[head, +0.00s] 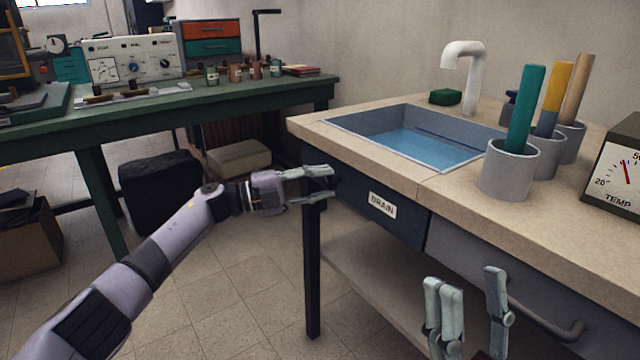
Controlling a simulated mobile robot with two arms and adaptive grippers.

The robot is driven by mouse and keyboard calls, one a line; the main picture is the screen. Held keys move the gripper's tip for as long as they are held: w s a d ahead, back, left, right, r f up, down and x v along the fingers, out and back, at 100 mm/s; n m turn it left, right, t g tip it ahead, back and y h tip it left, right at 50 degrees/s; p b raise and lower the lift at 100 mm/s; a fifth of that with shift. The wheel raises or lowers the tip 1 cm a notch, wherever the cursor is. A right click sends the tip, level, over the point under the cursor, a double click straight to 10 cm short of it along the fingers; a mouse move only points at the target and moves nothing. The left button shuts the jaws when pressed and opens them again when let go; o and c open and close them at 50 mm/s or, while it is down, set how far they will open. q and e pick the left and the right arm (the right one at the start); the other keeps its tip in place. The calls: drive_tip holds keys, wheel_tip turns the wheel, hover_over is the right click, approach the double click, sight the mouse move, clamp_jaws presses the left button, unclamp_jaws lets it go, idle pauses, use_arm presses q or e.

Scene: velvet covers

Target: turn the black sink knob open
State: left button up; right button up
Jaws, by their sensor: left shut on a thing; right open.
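My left gripper (328,182) reaches in from the left to the left end of the dark blue sink front. Its fingers are shut on a small dark thing that seems to be the black knob (325,182), mostly hidden between them. A white label reading DRAIN (383,205) is on the panel just right of it. The sink basin (374,115) is set in the counter above and holds blue water or has a blue bottom. My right gripper (470,290) is open and empty at the lower right, in front of the counter, near a grey bar handle (545,328).
On the counter (455,195) stand a white faucet (470,75), a green sponge (445,97), grey cups (508,175) with coloured handles, and a TEMP gauge (618,170). A black table leg (312,270) is below my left gripper.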

use_arm(q)
drive_tip(key=shift+f, duration=0.1)
idle(0.4)
drive_tip(key=o, duration=1.1)
drive_tip(key=shift+o, duration=0.3)
drive_tip(key=r+v, duration=0.1)
drive_tip(key=v, duration=1.1)
drive_tip(key=shift+f, duration=0.35)
